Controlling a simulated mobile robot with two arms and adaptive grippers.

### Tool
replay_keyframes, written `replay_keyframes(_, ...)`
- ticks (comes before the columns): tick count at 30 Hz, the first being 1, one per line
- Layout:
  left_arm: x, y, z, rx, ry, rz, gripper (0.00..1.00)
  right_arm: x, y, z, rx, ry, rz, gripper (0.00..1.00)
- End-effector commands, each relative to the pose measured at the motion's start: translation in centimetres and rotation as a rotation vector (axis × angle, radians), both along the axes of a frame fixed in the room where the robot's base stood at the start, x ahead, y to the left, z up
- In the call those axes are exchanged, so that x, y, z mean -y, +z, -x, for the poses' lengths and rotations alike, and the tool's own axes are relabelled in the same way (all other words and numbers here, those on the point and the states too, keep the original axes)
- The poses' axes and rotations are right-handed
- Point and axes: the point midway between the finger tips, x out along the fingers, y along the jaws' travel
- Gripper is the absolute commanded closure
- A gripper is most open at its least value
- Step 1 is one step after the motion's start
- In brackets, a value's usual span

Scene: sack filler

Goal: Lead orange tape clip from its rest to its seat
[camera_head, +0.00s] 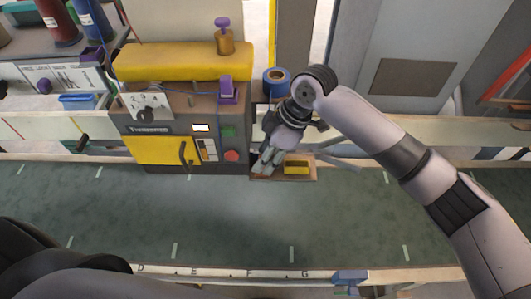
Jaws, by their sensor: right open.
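My right gripper (266,164) reaches down over the left end of a small wooden tray (308,173) beside the grey and yellow machine (162,150). It is open, and its fingers cover that end of the tray. I cannot make out the orange tape clip; it may be hidden by the gripper or too small to tell. A blue tape roll (284,74) with an orange-brown core stands behind the gripper, at the machine's right side. The seat for the clip cannot be told apart. My left gripper is not in view.
A yellow block (297,167) lies in the tray, right of the fingers. The machine carries a purple lever (228,90), a red button (231,156) and a brown knob with a purple top (224,40). The green floor strip (210,220) in front is clear.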

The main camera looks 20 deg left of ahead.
Motion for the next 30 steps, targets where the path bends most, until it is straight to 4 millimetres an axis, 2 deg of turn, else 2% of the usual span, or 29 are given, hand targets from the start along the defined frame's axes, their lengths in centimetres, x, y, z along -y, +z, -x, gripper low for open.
replay_keyframes(4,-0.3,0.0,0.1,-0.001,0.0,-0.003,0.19,0.2,0.5,-0.1,0.001,0.0,0.0,0.59)
replay_keyframes(7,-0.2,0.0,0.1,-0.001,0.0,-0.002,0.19,0.6,1.7,-0.3,0.001,-0.001,-0.002,0.59)
replay_keyframes(15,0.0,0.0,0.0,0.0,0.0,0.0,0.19,2.7,7.0,-0.9,0.003,0.0,-0.001,0.59)
replay_keyframes(21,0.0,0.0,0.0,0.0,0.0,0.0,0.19,4.0,9.9,-1.3,0.001,-0.002,0.0,0.59)
replay_keyframes(30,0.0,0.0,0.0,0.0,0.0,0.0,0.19,4.4,11.1,-1.3,-0.001,0.0,0.0,0.59)
